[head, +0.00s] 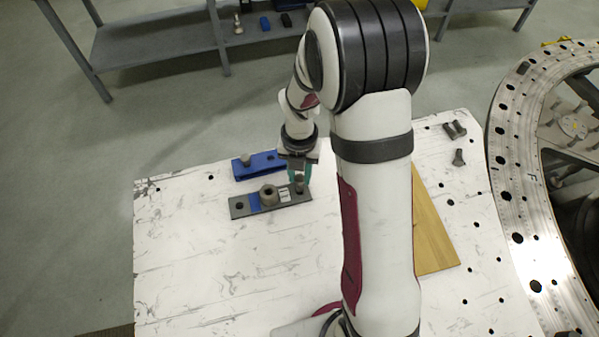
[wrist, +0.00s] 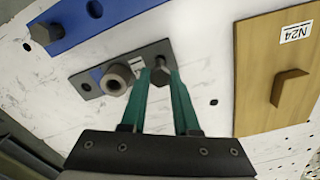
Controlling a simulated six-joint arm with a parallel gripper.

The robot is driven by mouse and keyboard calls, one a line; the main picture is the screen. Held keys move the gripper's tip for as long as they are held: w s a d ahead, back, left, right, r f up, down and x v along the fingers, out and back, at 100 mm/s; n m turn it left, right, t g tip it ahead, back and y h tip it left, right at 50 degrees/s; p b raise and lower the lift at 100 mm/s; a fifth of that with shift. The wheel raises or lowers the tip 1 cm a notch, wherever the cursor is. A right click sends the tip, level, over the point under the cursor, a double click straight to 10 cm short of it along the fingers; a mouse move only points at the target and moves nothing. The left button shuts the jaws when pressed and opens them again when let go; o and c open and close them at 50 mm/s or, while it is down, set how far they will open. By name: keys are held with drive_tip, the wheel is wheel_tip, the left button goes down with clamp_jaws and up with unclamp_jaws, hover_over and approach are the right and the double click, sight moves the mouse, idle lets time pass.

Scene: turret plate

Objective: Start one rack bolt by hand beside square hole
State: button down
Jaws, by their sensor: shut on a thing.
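A dark grey plate (head: 240,211) with a blue patch lies on the white table, and it also shows in the wrist view (wrist: 92,74). A thick round boss (head: 269,195) with a bore stands at its middle. An open hole (head: 240,206) is at its left end. My gripper (head: 300,178), with green fingers, is shut on a dark bolt (wrist: 160,76) at the plate's right end. The bolt looks upright; I cannot tell whether its tip is in a hole. The blue rack (head: 267,171) lies behind the plate with one bolt (head: 245,159) standing at its left end. I cannot make out a square hole.
A wooden board (wrist: 275,85), labelled N24, lies to the right, partly behind my arm in the head view. A large metal ring (head: 508,150) borders the right. The table's front left is clear.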

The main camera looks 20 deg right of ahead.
drive_tip(key=shift+f, duration=0.15)
drive_tip(key=shift+f, duration=0.35)
drive_tip(key=shift+f, duration=0.4)
idle(1.4)
drive_tip(key=m, duration=0.5)
drive_tip(key=shift+f, duration=0.1)
drive_tip(key=m, duration=0.5)
drive_tip(key=shift+f+m, duration=0.1)
drive_tip(key=shift+m, duration=0.3)
drive_tip(key=m, duration=1)
drive_tip(key=shift+f, duration=0.1)
drive_tip(key=c, duration=0.9)
unclamp_jaws()
